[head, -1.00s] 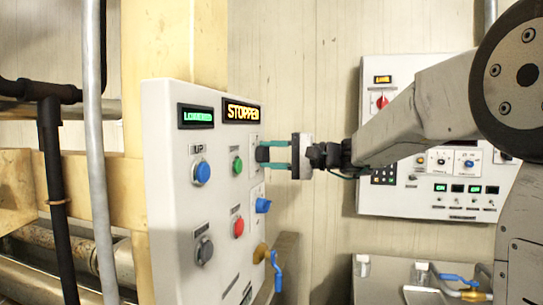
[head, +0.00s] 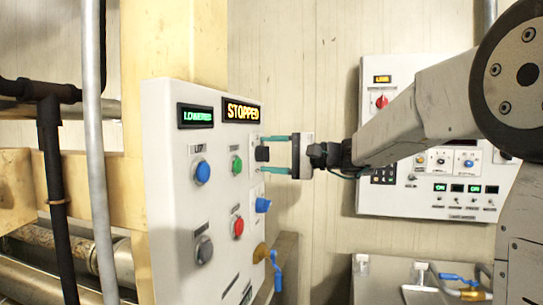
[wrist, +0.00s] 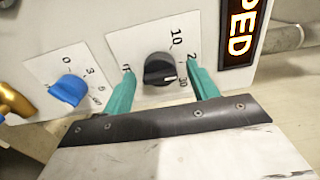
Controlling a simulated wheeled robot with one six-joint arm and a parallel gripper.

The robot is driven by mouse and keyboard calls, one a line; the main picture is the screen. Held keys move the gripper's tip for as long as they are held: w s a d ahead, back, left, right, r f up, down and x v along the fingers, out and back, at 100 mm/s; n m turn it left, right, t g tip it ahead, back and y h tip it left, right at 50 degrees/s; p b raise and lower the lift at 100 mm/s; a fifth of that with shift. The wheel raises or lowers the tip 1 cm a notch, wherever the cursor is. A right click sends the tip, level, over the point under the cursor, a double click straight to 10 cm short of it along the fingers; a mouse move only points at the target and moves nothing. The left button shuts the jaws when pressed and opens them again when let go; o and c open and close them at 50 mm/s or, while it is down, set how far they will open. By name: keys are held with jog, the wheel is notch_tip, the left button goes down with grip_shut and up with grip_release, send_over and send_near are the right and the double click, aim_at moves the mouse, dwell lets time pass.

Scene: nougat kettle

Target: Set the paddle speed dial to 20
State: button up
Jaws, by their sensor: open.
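A pale mark on the knob's lower right points roughly toward 30. My gripper (wrist: 160,67) is open, with one teal finger on each side of the knob. Contact is not clear, but gaps seem to show. In the head view my gripper (head: 263,154) reaches the box from the right, around the black knob (head: 262,154).
A blue knob (wrist: 69,90) with its own scale sits beside the black one. The box front has blue, green, red and grey controls and displays reading LOWERED and STOPPED (head: 241,111). A blue-handled valve (head: 276,271) hangs below. A second panel (head: 385,125) is on the wall.

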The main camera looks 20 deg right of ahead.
jog(key=v, duration=0.7)
jog(key=shift+s+d, duration=0.2)
jog(key=shift+d, duration=0.05)
jog(key=s+a+f+g+h, duration=0.2)
jog(key=s+f+g+h, duration=0.1)
jog(key=s+f, duration=0.4)
jog(key=s+a+f+g+h, duration=0.2)
jog(key=s+a+f+g, duration=0.15)
jog(key=s+f, duration=0.4)
jog(key=s+d+f+n+g+h, duration=0.1)
jog(key=s+f+n+h, duration=0.2)
jog(key=s, duration=0.6)
jog(key=s+d+f+n+g+h, duration=0.1)
jog(key=s+f+n+h, duration=0.3)
jog(key=s, duration=0.6)
notch_tip(320, 180, down, 3)
jog(key=h, duration=0.2)
jog(key=shift+g+h, duration=0.3)
jog(key=shift+g, duration=0.05)
